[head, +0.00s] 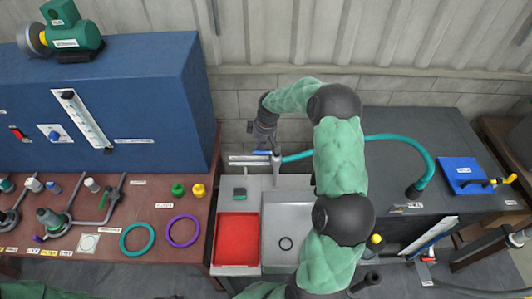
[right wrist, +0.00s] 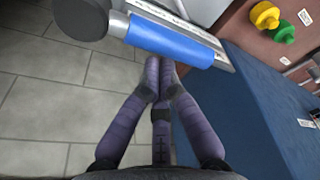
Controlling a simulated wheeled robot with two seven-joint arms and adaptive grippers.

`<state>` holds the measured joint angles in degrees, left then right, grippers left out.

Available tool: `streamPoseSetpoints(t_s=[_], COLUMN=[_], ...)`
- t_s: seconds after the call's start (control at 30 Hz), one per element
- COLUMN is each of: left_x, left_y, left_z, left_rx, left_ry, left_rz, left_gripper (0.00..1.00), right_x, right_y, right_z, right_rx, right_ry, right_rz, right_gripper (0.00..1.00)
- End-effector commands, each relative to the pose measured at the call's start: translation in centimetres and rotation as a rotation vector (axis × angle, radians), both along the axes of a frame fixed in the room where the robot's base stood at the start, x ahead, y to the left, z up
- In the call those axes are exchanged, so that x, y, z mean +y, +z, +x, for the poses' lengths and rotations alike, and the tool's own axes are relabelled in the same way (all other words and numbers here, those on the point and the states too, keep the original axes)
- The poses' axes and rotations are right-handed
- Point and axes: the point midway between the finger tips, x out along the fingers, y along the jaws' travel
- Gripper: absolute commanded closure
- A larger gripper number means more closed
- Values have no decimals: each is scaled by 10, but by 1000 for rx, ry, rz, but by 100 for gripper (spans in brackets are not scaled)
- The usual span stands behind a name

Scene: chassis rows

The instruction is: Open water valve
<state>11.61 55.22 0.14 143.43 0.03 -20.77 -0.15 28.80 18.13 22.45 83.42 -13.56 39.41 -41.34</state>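A blue lever handle (head: 262,152) sits on a grey metal tap (head: 277,161) behind the sink. In the right wrist view the blue handle (right wrist: 172,40) fills the top middle, just past my fingertips. My right gripper (head: 262,137) is behind the sink, just above and beside the handle in the head view. Its fingers (right wrist: 160,68) converge at their tips, and nothing shows between them. Whether the tips touch the handle is not clear. My left gripper is out of view.
A grey sink basin (head: 284,239) and a red tray (head: 237,240) lie in front of the tap. A teal hose (head: 400,141) runs right from it. A large blue block (head: 150,100) stands left of my right gripper. A blue panel with yellow handle (head: 463,174) lies right.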

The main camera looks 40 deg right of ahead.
Motion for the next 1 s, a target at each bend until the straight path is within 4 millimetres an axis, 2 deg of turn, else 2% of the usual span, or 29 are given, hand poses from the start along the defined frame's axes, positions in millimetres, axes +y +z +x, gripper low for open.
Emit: streamPoseSetpoints(t_s=[0.37, 0.7, 1.0], left_x=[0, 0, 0], left_y=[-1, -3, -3], left_z=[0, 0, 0], left_rx=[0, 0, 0], left_ry=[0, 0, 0], left_rz=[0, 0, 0], left_gripper=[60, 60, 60], right_x=[0, 11, 12], right_y=[-1, -1, -2], right_z=[0, -13, -14], right_rx=[0, 0, 0], right_ry=[0, 2, 1], right_rz=[0, -1, 0], right_gripper=[100, 100, 100])
